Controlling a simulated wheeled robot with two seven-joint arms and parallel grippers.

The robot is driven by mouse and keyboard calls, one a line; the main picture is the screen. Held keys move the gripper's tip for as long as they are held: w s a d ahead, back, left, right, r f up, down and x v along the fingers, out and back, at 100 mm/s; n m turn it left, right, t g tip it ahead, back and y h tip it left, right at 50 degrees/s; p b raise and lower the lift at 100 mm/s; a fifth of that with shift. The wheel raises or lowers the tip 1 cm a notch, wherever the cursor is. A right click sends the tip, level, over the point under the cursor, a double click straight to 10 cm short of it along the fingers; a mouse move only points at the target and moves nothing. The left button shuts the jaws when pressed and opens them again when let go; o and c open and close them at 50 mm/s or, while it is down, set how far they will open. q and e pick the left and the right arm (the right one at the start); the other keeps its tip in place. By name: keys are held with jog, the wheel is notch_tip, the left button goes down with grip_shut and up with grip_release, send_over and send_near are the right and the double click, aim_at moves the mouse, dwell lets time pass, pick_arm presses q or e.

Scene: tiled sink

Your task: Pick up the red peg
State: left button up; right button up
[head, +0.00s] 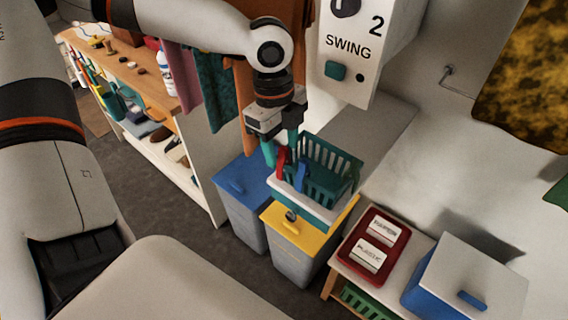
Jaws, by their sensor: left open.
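The red peg (281,160) stands upright at the left end of the teal slatted basket (335,168), beside a blue peg (300,176). My left gripper (280,150) comes down from above with its jaws open, one teal finger on each side of the red peg's top in the picture. I cannot tell whether the fingers touch it. The red peg's lower end is partly hidden near the basket's edge. My right gripper is not in view.
Below are a blue-lidded bin (243,183) and a yellow-lidded bin (300,235). A white box marked SWING (350,50) hangs close to the right of my wrist. A red tray (374,245) and a blue-and-white box (465,280) stand at lower right.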

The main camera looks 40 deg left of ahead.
aim_at(284, 159)
pick_arm(q)
jog(key=f, duration=0.4)
jog(key=shift+s+d+f, duration=0.15)
jog(key=shift+d, duration=0.25)
jog(key=shift+c, duration=0.3)
jog(key=c, duration=1)
notch_tip(284, 159, up, 10)
jog(key=shift+r, duration=0.1)
